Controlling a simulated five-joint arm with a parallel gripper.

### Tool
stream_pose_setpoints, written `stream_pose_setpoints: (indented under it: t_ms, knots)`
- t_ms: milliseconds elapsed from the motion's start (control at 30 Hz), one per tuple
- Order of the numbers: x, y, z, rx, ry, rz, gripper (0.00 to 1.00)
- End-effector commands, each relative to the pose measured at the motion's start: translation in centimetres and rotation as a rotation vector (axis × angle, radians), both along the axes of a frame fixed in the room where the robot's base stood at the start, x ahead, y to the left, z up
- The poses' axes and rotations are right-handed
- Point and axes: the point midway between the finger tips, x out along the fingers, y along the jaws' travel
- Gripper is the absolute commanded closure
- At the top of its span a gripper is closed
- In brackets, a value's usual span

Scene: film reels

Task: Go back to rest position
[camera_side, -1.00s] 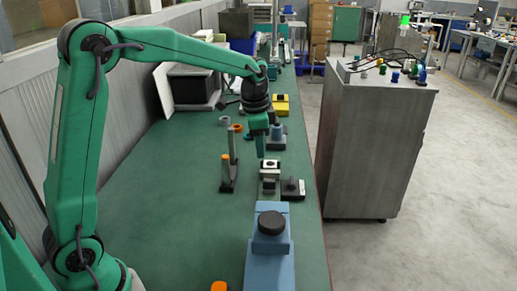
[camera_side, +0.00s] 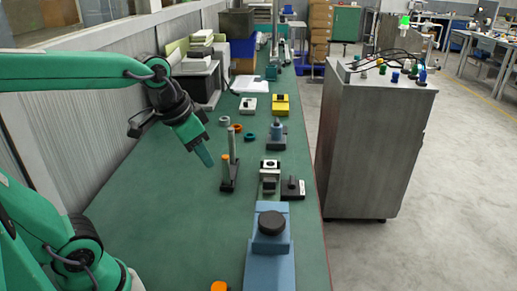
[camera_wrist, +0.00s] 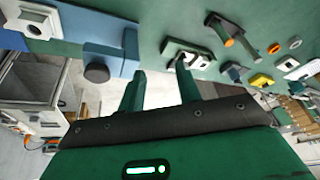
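My gripper (camera_side: 205,156) hangs over the left part of the green bench, tilted down to the right. It is left of a dark stand with a grey post and an orange-topped post (camera_side: 229,175), and looks apart from it. In the wrist view my gripper (camera_wrist: 160,68) has its two green fingers spread with nothing between them. The wrist view is tilted, with the bench along its top.
A blue device with a black knob (camera_side: 270,223) stands at the bench front. Small fixtures (camera_side: 293,188), several rings (camera_side: 237,128) and a yellow block (camera_side: 281,106) lie farther back. The left front bench (camera_side: 165,230) is clear. A grey cabinet (camera_side: 370,150) stands right.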

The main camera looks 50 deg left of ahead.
Motion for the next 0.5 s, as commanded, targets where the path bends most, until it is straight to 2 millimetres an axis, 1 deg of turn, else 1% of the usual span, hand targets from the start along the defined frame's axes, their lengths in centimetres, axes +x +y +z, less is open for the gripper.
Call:
stream_pose_setpoints:
  t_ms: [33,200,300,500]
  knots:
    - [-1.0,-0.1,-0.1,-0.009,-0.019,0.019,0.66]
    - [-3.7,-0.3,-0.8,-0.042,-0.063,0.085,0.66]
    - [-4.8,-0.4,-1.3,-0.057,-0.083,0.114,0.66]
    - [-5.9,-0.5,-1.8,-0.076,-0.103,0.145,0.66]
